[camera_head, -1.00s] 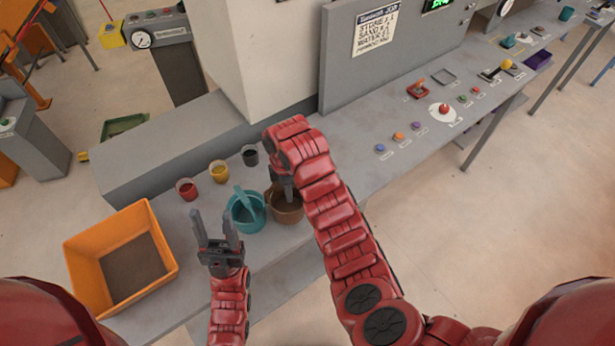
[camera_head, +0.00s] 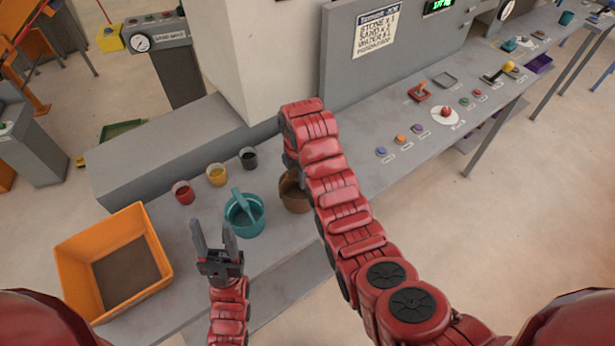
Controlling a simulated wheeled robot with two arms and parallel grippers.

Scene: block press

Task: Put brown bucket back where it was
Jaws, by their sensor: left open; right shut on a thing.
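The brown bucket (camera_head: 294,199) is at the middle of the table, to the right of the teal bucket and partly hidden behind my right arm. My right gripper (camera_head: 290,180) is at its rim and shut on it; the fingers are mostly hidden by the arm. I cannot tell whether the bucket touches the table. My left gripper (camera_head: 214,238) is open and empty, pointing up, in front of and left of the teal bucket.
The teal bucket (camera_head: 240,222) with a scoop stands close left of the brown one. Small red (camera_head: 183,192), yellow (camera_head: 216,174) and dark (camera_head: 249,157) cups stand behind. An orange bin (camera_head: 75,262) is at left. Buttons (camera_head: 400,139) and levers line the right counter.

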